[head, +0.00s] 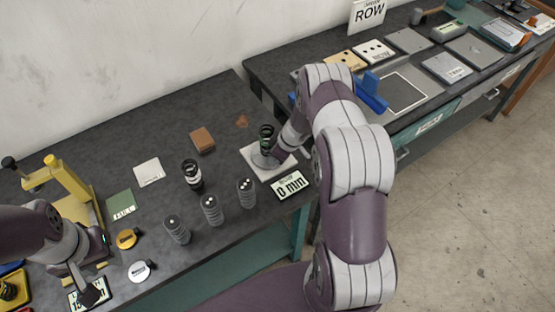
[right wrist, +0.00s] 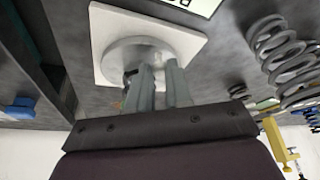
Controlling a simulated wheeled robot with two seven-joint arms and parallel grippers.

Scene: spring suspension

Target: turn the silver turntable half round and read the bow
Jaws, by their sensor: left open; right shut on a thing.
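The silver turntable (right wrist: 128,52) sits on a square white base (right wrist: 98,20) in the right wrist view. In the head view, the base (head: 250,163) is near the bench's right end. A dark spring with a green band (head: 266,138) stands at the turntable, partly beside my gripper. My right gripper (right wrist: 158,72) is shut at the turntable, its fingers low against the disc; the gripped part is hidden between them. My left gripper (head: 92,290) is open at the lower left, above a white number plate (head: 76,298). No bow reading is legible.
A brown block (head: 202,141), white card (head: 149,172) and yellow press (head: 72,188) are farther left. Another bench (head: 405,90) adjoins at right.

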